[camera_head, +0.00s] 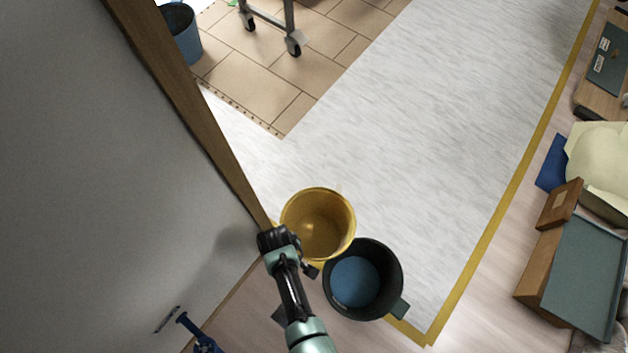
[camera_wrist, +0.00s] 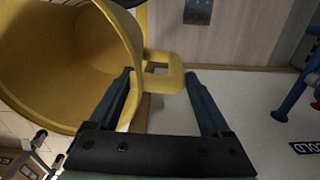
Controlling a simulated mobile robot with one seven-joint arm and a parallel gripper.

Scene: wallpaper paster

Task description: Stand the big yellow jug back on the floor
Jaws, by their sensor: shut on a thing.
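The big yellow jug (camera_head: 318,222) is in the lower middle of the head view, with its round open mouth facing up toward the camera. My gripper (camera_head: 284,243) is at its lower left side, shut on the jug. In the wrist view the jug (camera_wrist: 62,62) fills the upper left, and its handle (camera_wrist: 172,80) lies between my fingertips (camera_wrist: 160,76). The jug's underside is hidden, so I cannot tell whether it touches the floor.
A dark green bucket (camera_head: 393,262) with a blue inside stands right beside the jug. Pale floor (camera_head: 420,130) inside a yellow border is clear up and right. A wheeled frame (camera_head: 290,25) stands at the top.

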